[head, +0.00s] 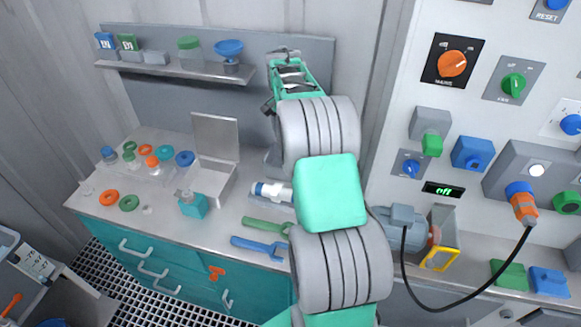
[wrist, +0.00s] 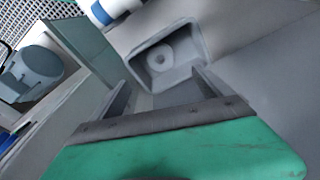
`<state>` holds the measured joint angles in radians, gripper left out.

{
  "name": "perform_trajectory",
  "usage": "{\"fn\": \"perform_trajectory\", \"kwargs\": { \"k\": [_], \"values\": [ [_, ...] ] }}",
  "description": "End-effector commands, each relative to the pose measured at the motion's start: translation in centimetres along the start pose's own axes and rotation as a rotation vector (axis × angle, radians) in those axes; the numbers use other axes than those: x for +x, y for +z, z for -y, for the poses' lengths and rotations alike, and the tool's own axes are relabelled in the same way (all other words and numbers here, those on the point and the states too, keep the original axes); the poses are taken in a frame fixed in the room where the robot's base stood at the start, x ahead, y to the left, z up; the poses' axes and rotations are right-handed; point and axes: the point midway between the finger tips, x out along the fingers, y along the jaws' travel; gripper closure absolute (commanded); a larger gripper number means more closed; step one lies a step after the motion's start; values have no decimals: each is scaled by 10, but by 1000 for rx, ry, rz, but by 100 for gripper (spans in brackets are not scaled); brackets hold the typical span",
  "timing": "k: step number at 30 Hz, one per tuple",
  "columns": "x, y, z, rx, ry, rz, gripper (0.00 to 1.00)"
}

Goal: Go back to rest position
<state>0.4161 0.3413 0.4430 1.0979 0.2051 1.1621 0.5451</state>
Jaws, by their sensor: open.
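My gripper (head: 284,55) is at the end of my raised arm in the head view, in front of the grey back panel. In the wrist view, my gripper (wrist: 160,95) shows two grey fingers spread apart with nothing between them. Beyond the fingertips is a grey square holder (wrist: 137,66) with a pale round piece (wrist: 160,61) inside; it is apart from the fingers. My arm hides part of the bench in the head view.
The bench (head: 165,222) carries rings, an open-lidded box (head: 215,138), a white-and-blue cylinder (head: 272,191) and green and blue wrenches (head: 258,247). A shelf (head: 175,69) is behind. A control panel (head: 483,135) with knobs and a cable stands right.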

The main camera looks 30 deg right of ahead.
Motion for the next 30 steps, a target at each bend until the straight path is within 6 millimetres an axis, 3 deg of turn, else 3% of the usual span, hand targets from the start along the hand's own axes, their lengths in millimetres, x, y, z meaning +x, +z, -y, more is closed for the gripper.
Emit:
{"fn": "perform_trajectory", "kwargs": {
  "k": [5, 8, 11, 15, 18, 21, 24, 27, 30],
  "values": [
    [-1, 0, 0, -3, -1, -1, 11],
    [-15, 13, 4, -51, -14, -11, 11],
    [-50, 49, 8, -185, -49, -38, 11],
    [-100, 134, -2, -475, -121, -93, 11],
    [-119, 198, -23, -686, -174, -137, 11],
    [-122, 254, -50, -879, -225, -179, 11],
    [-114, 293, -72, -1024, -263, -212, 11],
    [-106, 314, -85, -1103, -283, -229, 11],
    [-102, 320, -89, -1128, -289, -232, 11]
  ]
}}
